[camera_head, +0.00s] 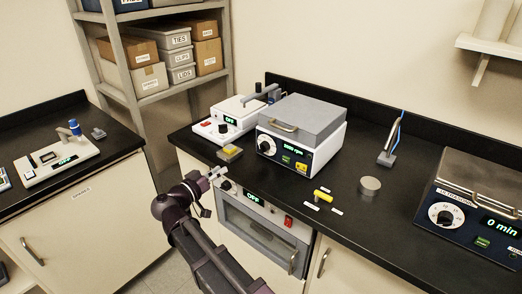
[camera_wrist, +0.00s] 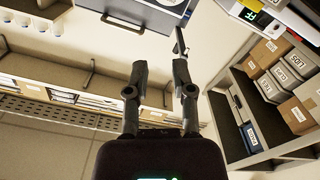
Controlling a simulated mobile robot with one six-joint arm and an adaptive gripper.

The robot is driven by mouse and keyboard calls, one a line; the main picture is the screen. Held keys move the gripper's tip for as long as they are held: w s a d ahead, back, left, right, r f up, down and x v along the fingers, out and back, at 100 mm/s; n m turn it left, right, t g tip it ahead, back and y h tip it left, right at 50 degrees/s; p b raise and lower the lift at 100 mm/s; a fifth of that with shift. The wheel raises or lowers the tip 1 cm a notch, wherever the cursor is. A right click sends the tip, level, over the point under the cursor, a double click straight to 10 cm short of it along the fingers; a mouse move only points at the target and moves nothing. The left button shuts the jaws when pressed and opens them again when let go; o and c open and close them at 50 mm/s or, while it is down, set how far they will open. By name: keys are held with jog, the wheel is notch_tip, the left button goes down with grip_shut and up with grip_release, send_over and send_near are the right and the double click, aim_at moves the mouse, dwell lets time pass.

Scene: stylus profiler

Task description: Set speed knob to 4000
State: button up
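The speed knob (camera_head: 267,146) is a round dial with a pale pointer on the dark front panel of a white benchtop unit (camera_head: 323,151) with a grey lid. A green display (camera_head: 293,149) beside it appears to read 2000 rpm, but the digits are small. My gripper (camera_head: 214,175) is in front of the bench edge, to the left of and below the knob, apart from it. In the wrist view my gripper (camera_wrist: 159,72) has its two fingers apart with nothing between them. I cannot make out the knob in the wrist view.
A yellow button (camera_head: 301,167) sits at the unit's right front. A white instrument (camera_head: 222,124) stands to its left. A built-in oven (camera_head: 262,228) is below the bench. A yellow-handled tool (camera_head: 322,196) and grey disc (camera_head: 370,186) lie right. An ultrasonic unit (camera_head: 465,222) stands far right.

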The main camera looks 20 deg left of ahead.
jog(key=shift+s+a, duration=0.1)
jog(key=shift+s, duration=0.2)
jog(key=o, duration=0.8)
jog(key=shift+c, duration=0.2)
jog(key=w+d+f+n+b, duration=0.1)
jog(key=w+n, duration=0.3)
jog(key=n, duration=1.1)
jog(key=w+d+f+n+b, duration=0.1)
jog(key=w+f+n+b, duration=0.2)
jog(key=n, duration=1.3)
jog(key=shift+w+d, duration=0.25)
jog(key=shift+w, duration=0.45)
